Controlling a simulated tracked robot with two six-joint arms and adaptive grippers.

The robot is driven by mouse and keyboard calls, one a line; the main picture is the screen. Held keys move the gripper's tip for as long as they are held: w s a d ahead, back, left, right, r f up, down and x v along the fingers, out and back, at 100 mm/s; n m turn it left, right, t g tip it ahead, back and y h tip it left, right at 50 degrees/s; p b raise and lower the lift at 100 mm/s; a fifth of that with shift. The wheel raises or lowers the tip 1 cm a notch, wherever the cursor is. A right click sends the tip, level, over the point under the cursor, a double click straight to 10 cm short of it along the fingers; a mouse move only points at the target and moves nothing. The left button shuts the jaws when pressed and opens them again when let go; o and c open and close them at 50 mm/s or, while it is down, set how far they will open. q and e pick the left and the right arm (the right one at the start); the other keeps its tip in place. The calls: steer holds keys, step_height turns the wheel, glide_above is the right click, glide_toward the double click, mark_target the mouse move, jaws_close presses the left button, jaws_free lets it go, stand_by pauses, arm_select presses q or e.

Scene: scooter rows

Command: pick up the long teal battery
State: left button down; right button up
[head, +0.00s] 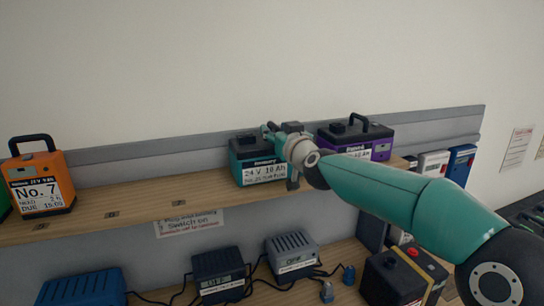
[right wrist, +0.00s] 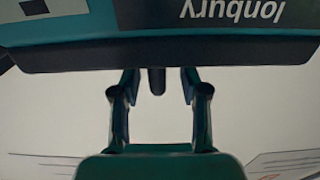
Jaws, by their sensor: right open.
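The long teal battery (head: 249,167), with a dark top and a white label reading 24 V 10 Ah, stands upright on the upper wooden shelf. My right gripper (head: 270,132) is over its right part, and with my wrist it hides some of the battery's top and right side. In the right wrist view the battery's teal and black side (right wrist: 130,30) fills the top, its lettering upside down. There the right gripper (right wrist: 158,80) is open, its two fingers apart near the black edge, a dark stub between them. Contact cannot be told. My left gripper is out of view.
A purple battery (head: 374,134) with a black handle stands just right, behind my arm. An orange battery (head: 40,183) is far left. The shelf (head: 130,211) is bare between orange and teal. Chargers (head: 218,272) with cables stand below.

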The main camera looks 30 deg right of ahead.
mark_target(270, 121)
steer(key=p+x, duration=0.1)
steer(key=x, duration=0.4)
steer(key=shift+d, duration=0.1)
steer(key=shift+r, duration=0.1)
jaws_close()
steer(key=shift+d+r, duration=0.15)
steer(key=shift+r, duration=0.15)
